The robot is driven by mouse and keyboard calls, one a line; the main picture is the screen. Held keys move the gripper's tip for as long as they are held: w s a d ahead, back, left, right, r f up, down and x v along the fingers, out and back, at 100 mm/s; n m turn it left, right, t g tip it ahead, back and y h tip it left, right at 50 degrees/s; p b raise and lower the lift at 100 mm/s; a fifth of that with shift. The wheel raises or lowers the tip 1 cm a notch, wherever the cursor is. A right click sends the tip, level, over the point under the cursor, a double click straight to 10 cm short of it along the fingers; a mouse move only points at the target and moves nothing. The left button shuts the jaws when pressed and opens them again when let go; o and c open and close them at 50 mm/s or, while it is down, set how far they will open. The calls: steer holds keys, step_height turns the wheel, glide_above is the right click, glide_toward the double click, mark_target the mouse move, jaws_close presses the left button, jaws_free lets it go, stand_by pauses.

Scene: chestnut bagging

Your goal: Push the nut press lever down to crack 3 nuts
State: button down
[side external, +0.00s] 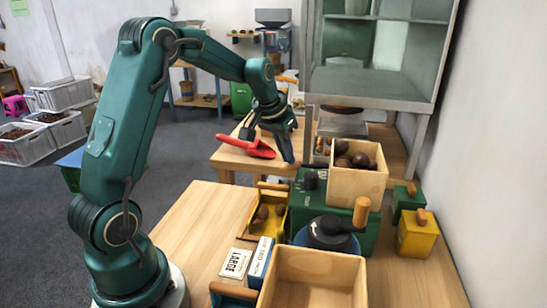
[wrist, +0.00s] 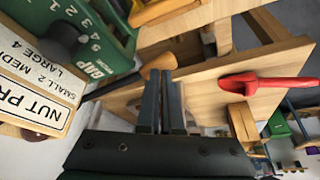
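The nut press is a green box (side external: 334,220) with a dark knob, under a wooden bin of brown nuts (side external: 358,186). In the wrist view its green face (wrist: 95,35) shows a dial with numbers, beside a white sign reading NUT PR (wrist: 35,105). A dark lever with a wooden handle (wrist: 158,66) reaches to just beyond my fingertips; I cannot tell whether they touch it. My gripper (side external: 288,158) points down, left of the nut bin. In the wrist view its two dark fingers (wrist: 163,85) are nearly together, with a thin gap and nothing visible between them.
A red scoop (side external: 254,147) lies on a wooden table behind. A yellow bin with nuts (side external: 268,213), a LARGE card (side external: 236,263) and an empty wooden box (side external: 312,272) are in front. A black piece with a wooden handle (side external: 335,234) stands before the press.

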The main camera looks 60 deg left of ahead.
steer(key=shift+f, duration=0.1)
steer(key=shift+f, duration=0.2)
step_height(320, 180, up, 9)
steer(key=w, duration=0.1)
steer(key=shift+w+d+r, duration=0.15)
steer(key=shift+d+r, duration=0.05)
stand_by(0.4)
stand_by(0.4)
steer(key=shift+s+f, duration=0.2)
steer(key=shift+f, duration=1)
steer(key=shift+s+f, duration=0.1)
steer(key=shift+f, duration=0.95)
steer(key=shift+s, duration=0.1)
